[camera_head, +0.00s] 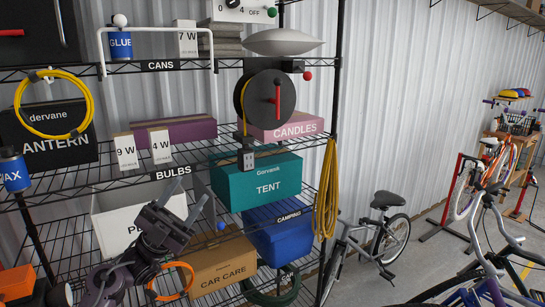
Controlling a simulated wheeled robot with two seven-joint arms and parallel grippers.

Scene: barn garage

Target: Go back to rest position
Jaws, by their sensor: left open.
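My left gripper (186,200) comes in from the lower left, with its dark fingers pointing up and apart. It is open, and nothing shows between its fingers. It is in front of the wire shelf rack (130,182), overlapping the white box (108,222) and the left part of the brown CAR CARE box (224,264). Part of the white box's lettering is hidden behind it. I cannot tell how far it is from the boxes. My right gripper is not in view.
A teal TENT box (262,181) and a blue bin (278,240) stand right of the gripper. An orange cable ring (190,272) is just below it. A yellow cord (327,195) hangs at the rack's right. Bicycles (375,245) stand farther right, with bare floor (418,240) between.

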